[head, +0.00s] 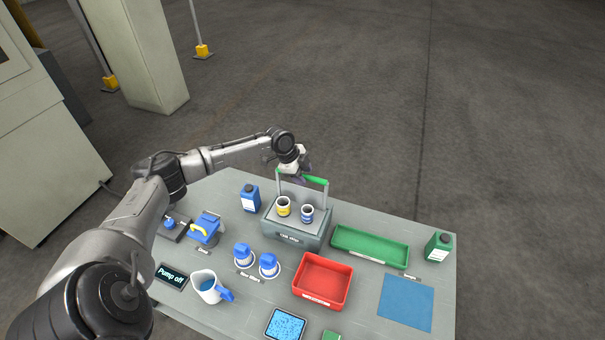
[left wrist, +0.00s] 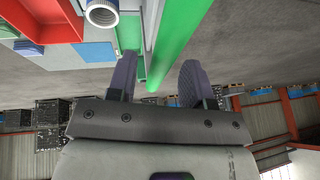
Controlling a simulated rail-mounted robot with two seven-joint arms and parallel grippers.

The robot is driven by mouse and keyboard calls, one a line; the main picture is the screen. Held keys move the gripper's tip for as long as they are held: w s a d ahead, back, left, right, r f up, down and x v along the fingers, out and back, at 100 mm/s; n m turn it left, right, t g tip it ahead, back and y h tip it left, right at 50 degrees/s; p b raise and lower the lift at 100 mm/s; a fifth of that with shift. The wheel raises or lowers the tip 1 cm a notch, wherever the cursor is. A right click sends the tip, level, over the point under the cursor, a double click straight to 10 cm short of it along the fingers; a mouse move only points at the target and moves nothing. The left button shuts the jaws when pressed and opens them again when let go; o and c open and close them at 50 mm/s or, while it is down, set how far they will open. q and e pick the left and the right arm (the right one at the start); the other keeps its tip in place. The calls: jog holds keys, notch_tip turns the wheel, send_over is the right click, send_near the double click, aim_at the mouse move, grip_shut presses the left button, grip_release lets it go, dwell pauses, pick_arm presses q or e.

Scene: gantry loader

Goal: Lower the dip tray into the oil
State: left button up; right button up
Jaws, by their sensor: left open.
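The dip tray (head: 294,219) is a grey plate with two thin uprights and a green handle bar (head: 316,180) across the top. It sits at the top of a grey box-like tank (head: 291,238) with a label on its front. A yellow-banded part (head: 283,206) and a blue-banded part (head: 307,213) stand on it. No oil can be made out. My left gripper (head: 302,178) is at the left part of the handle. In the left wrist view the jaws (left wrist: 158,82) are open, with the green bar's end between or just beyond the fingertips. My right gripper is not in view.
A blue bottle (head: 250,197) stands left of the tank. A green tray (head: 370,247) lies to its right, a red bin (head: 322,280) in front. Blue-topped items (head: 243,254), a jug (head: 207,287) and a "Pump off" display (head: 171,277) are at the front left.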

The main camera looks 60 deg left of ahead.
aim_at(303, 191)
pick_arm(q)
grip_shut()
dwell(0.4)
notch_tip(303, 191, down, 8)
jog(key=b, duration=0.3)
jog(key=shift+b, duration=0.35)
jog(key=shift+f, duration=0.35)
jog(key=shift+s+f, duration=0.1)
jog(key=shift+f, duration=0.05)
jog(key=shift+c, duration=1.8)
grip_release()
jog(key=shift+f, duration=0.1)
jog(key=o, duration=0.4)
jog(key=shift+r, duration=0.2)
jog(key=shift+c, duration=0.2)
